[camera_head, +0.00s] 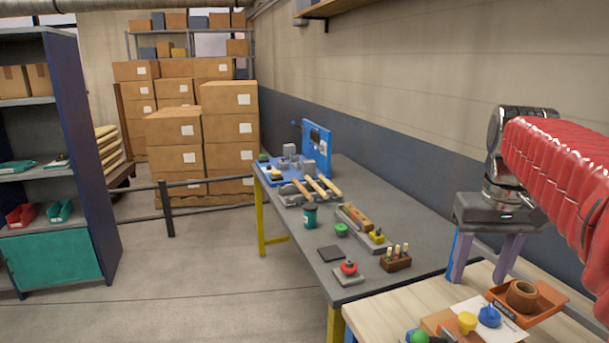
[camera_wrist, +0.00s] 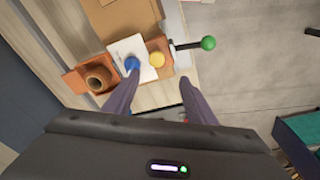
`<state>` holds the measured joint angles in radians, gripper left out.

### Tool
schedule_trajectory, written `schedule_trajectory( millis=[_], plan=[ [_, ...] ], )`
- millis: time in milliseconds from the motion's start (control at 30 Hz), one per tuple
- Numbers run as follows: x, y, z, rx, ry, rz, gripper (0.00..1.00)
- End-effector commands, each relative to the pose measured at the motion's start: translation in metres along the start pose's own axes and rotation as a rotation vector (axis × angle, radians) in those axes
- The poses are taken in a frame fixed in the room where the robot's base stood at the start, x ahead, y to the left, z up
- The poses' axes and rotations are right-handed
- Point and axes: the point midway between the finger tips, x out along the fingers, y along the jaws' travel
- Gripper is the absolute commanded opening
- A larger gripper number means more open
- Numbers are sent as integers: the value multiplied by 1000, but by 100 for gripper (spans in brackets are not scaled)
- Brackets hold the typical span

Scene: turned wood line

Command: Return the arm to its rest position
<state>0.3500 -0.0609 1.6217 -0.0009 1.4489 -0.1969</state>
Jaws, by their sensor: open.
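My gripper (camera_head: 482,265) hangs at the right in the head view, pointing down above the back of the light wooden table (camera_head: 385,312). My red-sleeved arm reaches in from the right edge. In the wrist view my gripper (camera_wrist: 148,100) has its two fingers well apart, with nothing held between them. Beyond the fingertips in that view are a blue knob (camera_wrist: 132,64), a yellow knob (camera_wrist: 157,59) and an orange tray (camera_wrist: 76,79) with a brown wooden bowl (camera_wrist: 98,78). The fingers look clear of these things.
A long grey bench (camera_head: 320,262) with several tools and parts runs along the wall. A shelf unit (camera_head: 75,150) stands left, and stacked cartons (camera_head: 230,130) are behind. The floor (camera_head: 200,270) between is clear.

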Motion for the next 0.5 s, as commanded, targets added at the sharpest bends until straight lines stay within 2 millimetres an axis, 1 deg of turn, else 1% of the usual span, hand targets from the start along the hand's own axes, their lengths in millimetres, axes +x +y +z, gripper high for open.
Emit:
schedule_trajectory(
  millis=[33,100,333,500],
  plan=[
    [0,-10,9,-10,18,1,51],
    [3,-22,19,-19,40,1,51],
    [16,-56,55,-50,118,-2,51],
    [30,-79,83,-72,173,-11,51]
  ],
)
